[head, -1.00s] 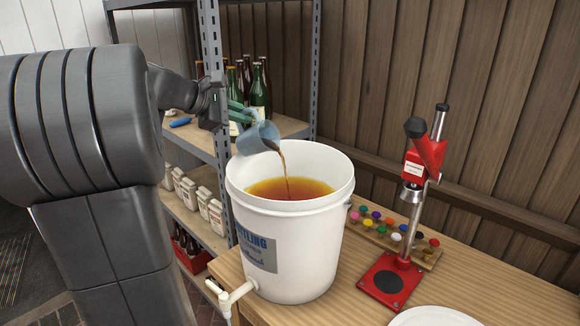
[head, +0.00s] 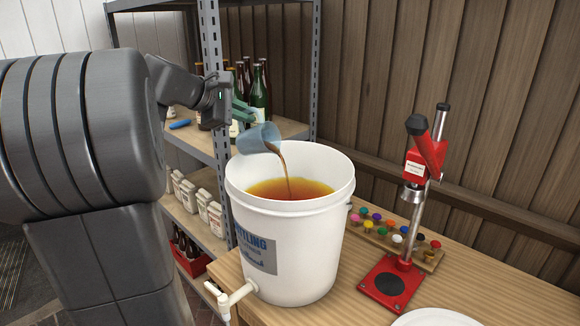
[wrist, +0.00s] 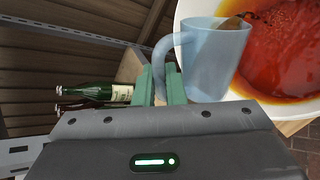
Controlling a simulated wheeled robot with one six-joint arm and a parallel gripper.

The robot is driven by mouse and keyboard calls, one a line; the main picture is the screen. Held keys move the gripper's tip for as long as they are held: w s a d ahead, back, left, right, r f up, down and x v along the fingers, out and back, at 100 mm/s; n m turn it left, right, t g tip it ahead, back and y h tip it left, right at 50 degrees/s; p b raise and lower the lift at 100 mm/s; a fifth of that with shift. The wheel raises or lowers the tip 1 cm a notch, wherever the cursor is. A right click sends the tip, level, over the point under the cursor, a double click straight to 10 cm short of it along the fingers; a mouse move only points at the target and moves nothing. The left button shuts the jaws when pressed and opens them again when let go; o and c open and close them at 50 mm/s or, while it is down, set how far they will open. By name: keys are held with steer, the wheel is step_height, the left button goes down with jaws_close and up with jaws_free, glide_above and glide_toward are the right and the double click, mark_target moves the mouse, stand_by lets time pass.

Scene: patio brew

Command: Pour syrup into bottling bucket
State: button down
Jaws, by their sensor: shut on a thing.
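The white bottling bucket (head: 290,235) stands on the wooden table, with amber liquid (head: 292,188) inside and a white spigot (head: 232,295) low on its front left. My gripper (head: 243,113) is shut on the handle of a blue-grey jug (head: 260,138). The jug is tilted over the left part of the bucket's opening, clear of the liquid, and a brown stream of syrup (head: 284,168) falls from its lip into the bucket. In the wrist view the green fingers (wrist: 160,84) grip the jug's handle, and the jug (wrist: 213,55) tips toward the bucket's reddish liquid (wrist: 280,50).
A red bench capper (head: 405,220) stands right of the bucket beside a board of coloured caps (head: 395,236). A white plate (head: 437,318) lies at the front. A metal shelf (head: 212,60) with bottles (head: 258,90) and paper packages stands behind my arm.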

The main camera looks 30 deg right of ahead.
mark_target(256, 109)
steer(key=shift+s+d+r+m+t+y+b, duration=0.3)
steer(key=shift+s+r+m, duration=0.1)
steer(key=shift+r, duration=0.1)
stand_by(0.3)
steer(key=shift+s, duration=0.1)
steer(key=shift+s+d+r, duration=0.1)
steer(key=shift+s+d, duration=0.1)
steer(key=shift+s, duration=0.05)
steer(key=shift+s+d+r+b, duration=0.1)
steer(key=shift+s+r+b, duration=0.05)
steer(key=shift+s+b, duration=0.15)
steer(key=shift+s+d+r+m, duration=0.1)
steer(key=shift+s+d+m, duration=0.1)
steer(key=shift+s+m, duration=0.1)
steer(key=shift+s+d+r+t+y, duration=0.1)
steer(key=shift+s+d+t+y, duration=0.1)
steer(key=shift+t+y, duration=0.1)
steer(key=shift+s+r, duration=0.1)
steer(key=shift+s, duration=0.1)
steer(key=shift+d, duration=0.1)
steer(key=shift+s+d+r+m+t, duration=0.15)
steer(key=shift+s+r+m+t, duration=0.15)
steer(key=shift+s+m, duration=0.1)
